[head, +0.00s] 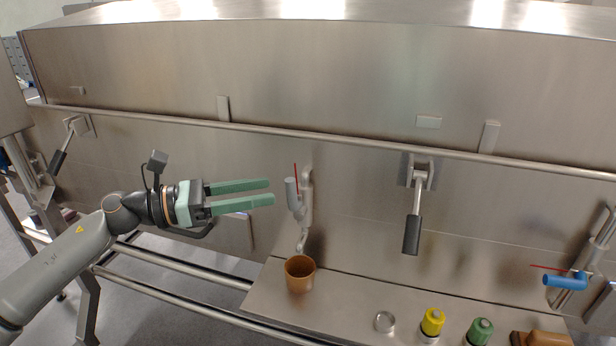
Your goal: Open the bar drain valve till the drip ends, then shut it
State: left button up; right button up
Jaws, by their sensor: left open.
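A drain valve (308,200) with a grey handle (292,194) and a thin red pointer stands on the steel tunnel wall, in the middle of the head view. Its spout (301,244) points down over an orange-brown cup (300,276) on the shelf. No drip can be made out at this size. A second valve at the right has a blue handle (566,280) and a red pointer. I cannot tell from labels which is the bar drain valve. My left gripper (272,191) is open and empty, its green fingers pointing right, just left of the grey handle. My right gripper is not in view.
A steel shelf (350,310) holds a small metal lid (385,321), a yellow-capped item (432,321), a green-capped item (480,330) and a brown block (541,339). A black-gripped latch (412,234) hangs right of the grey valve. A long rail (350,141) crosses the wall above.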

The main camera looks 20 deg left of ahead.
aim_at(295, 199)
pick_arm(q)
jog(key=p+x, duration=0.3)
jog(key=x, duration=0.6)
jog(key=shift+w+d, duration=0.15)
jog(key=shift+d, duration=0.05)
grip_shut()
dwell(1.0)
